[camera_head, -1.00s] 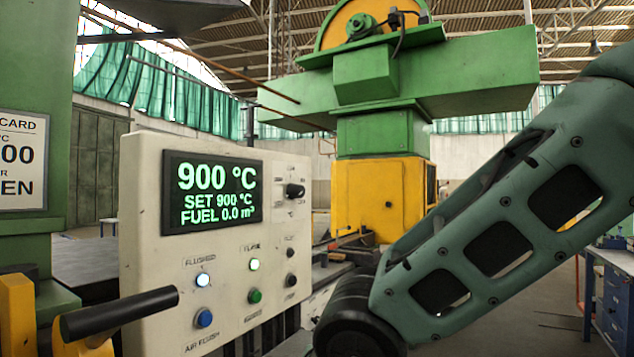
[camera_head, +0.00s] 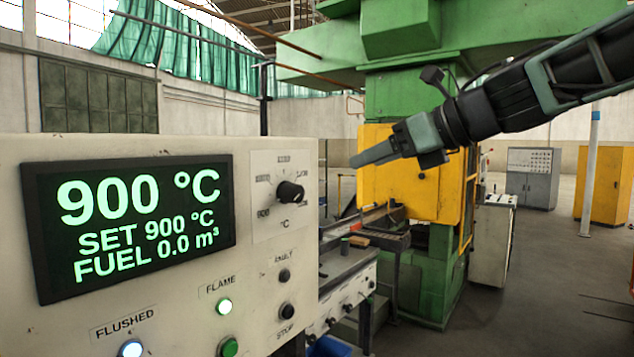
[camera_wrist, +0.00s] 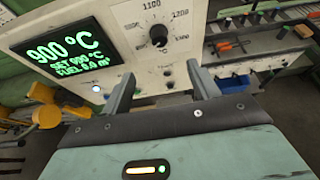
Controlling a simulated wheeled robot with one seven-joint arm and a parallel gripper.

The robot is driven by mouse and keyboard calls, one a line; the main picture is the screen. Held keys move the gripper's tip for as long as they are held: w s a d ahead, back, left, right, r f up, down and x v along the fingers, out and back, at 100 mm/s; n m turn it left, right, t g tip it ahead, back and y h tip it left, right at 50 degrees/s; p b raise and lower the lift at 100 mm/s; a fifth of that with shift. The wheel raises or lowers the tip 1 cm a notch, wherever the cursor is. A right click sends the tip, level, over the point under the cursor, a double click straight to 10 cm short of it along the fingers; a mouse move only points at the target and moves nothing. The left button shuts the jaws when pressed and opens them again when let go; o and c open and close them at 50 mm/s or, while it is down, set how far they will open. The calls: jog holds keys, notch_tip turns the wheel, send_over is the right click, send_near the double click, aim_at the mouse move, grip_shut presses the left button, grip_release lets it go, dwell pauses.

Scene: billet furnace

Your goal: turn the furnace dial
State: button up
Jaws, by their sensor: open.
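The furnace dial (camera_head: 290,191) is a black knob on a white scale plate, at the upper right of the white control panel (camera_head: 180,300). In the wrist view the dial (camera_wrist: 159,36) is ahead of my gripper, just above the gap between the fingers, with 1100 and 1200 marks around it. My gripper (camera_head: 358,161) is right of the panel in the head view, pointing left and apart from the dial. In the wrist view my gripper (camera_wrist: 157,82) has its two fingers spread with nothing between them. The display (camera_head: 140,220) reads 900 °C, SET 900 °C, FUEL 0.0 m³.
Below the dial are a FAULT lamp (camera_head: 284,275) and a STOP button (camera_head: 287,311). The FLAME lamp (camera_head: 224,306) and FLUSHED lamp (camera_head: 131,349) are lit. A yellow and green machine (camera_head: 440,190) stands behind my arm. Open floor lies at the right.

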aim_at(299, 189)
jog(key=p+x, duration=0.3)
jog(key=x, duration=1.4)
jog(key=shift+s+f, duration=0.1)
jog(key=shift+f, duration=0.05)
jog(key=c, duration=1)
